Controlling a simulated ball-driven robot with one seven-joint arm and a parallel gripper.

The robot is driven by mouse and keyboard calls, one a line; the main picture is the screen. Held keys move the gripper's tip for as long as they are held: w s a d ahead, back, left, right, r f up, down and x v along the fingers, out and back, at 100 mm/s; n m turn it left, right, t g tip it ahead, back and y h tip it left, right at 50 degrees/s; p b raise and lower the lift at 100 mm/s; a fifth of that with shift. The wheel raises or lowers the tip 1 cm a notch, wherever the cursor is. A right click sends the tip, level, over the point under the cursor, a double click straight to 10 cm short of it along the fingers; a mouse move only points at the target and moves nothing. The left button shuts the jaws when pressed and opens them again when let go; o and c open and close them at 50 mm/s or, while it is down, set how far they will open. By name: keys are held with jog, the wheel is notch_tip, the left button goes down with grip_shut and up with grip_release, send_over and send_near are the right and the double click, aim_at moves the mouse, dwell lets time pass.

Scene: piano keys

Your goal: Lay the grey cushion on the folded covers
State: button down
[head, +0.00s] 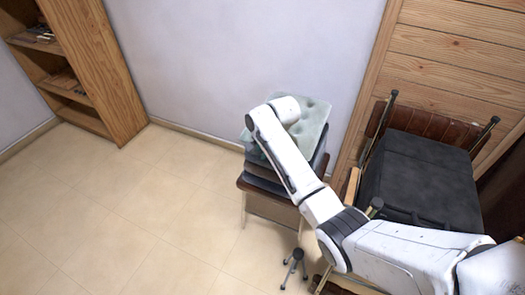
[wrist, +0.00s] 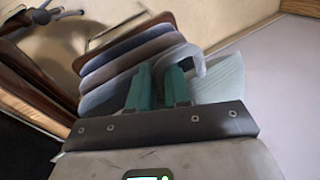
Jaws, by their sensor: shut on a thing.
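The pale grey, tufted cushion (head: 316,117) is at the top of the stack of folded covers (head: 262,172), partly behind my arm. In the wrist view the cushion (wrist: 222,80) is at the right of the covers (wrist: 130,62), which show as blue and grey layers. My gripper (wrist: 160,88) has teal fingers and is shut on the cushion, at its edge beside the stack. Whether the cushion's whole underside touches the top cover cannot be told.
The covers lie on a brown-topped seat (head: 243,184) against the wall. A dark box (head: 422,180) on a brown chair stands close at right. A small tripod (head: 294,268) is on the floor in front. A wooden bookcase (head: 98,65) is at left; the floor between is clear.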

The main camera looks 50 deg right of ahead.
jog(key=shift+f, duration=0.5)
jog(key=c, duration=1.1)
grip_release()
jog(key=shift+f, duration=0.1)
